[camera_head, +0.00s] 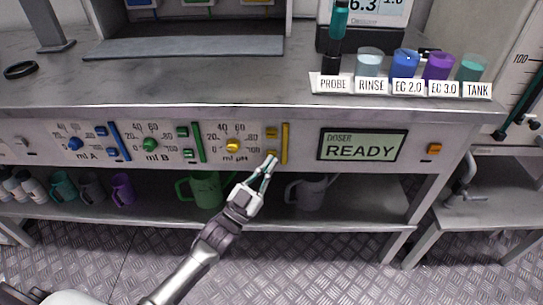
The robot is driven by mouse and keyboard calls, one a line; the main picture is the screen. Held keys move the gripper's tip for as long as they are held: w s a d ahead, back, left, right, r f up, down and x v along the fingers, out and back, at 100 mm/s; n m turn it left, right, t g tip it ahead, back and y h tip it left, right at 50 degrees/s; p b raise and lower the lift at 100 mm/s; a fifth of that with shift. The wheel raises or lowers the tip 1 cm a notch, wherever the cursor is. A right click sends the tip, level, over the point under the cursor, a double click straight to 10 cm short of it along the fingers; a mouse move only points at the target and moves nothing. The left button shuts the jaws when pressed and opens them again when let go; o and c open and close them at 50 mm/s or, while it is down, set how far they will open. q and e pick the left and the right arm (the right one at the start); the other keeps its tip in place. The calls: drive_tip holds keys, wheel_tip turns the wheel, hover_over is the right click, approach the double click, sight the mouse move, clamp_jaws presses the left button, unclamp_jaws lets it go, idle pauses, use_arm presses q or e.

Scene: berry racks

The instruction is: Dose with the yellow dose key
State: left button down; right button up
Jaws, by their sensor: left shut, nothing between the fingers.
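The doser panel on the bench front has blue, green and yellow sections. The yellow section has a yellow dial (233,146), an upper yellow key (271,132) and a yellow vertical bar (285,143). A lower yellow key (272,154) is partly hidden by my left gripper's fingertips. My left gripper (268,164) is shut and empty, with its tips at or just in front of that lower key; I cannot tell whether they touch. The doser display (361,145) reads READY. My right gripper is not in view.
Labelled cups stand on the bench top, including a blue EC 2.0 cup (405,63) and a purple EC 3.0 cup (438,67). An orange button (434,149) is right of the display. Mugs, including a green one (207,188), stand on the shelf below.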

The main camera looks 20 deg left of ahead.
use_arm(q)
drive_tip(key=shift+w+a, duration=0.15)
drive_tip(key=shift+w, duration=0.25)
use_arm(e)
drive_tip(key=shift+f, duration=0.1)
use_arm(q)
drive_tip(key=shift+s, duration=0.1)
idle(0.4)
drive_tip(key=shift+s+d+p, duration=0.3)
drive_tip(key=shift+s+p, duration=0.1)
drive_tip(key=shift+s, duration=0.35)
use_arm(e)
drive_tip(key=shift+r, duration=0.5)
use_arm(q)
drive_tip(key=shift+s+d+p, duration=0.25)
drive_tip(key=shift+s+p, duration=0.15)
drive_tip(key=shift+s, duration=0.4)
drive_tip(key=shift+s+d+p, duration=0.2)
drive_tip(key=shift+s+p, duration=0.15)
drive_tip(key=shift+s, duration=0.5)
drive_tip(key=shift+s+d+p, duration=0.25)
drive_tip(key=shift+s+p, duration=0.15)
drive_tip(key=shift+s, duration=0.4)
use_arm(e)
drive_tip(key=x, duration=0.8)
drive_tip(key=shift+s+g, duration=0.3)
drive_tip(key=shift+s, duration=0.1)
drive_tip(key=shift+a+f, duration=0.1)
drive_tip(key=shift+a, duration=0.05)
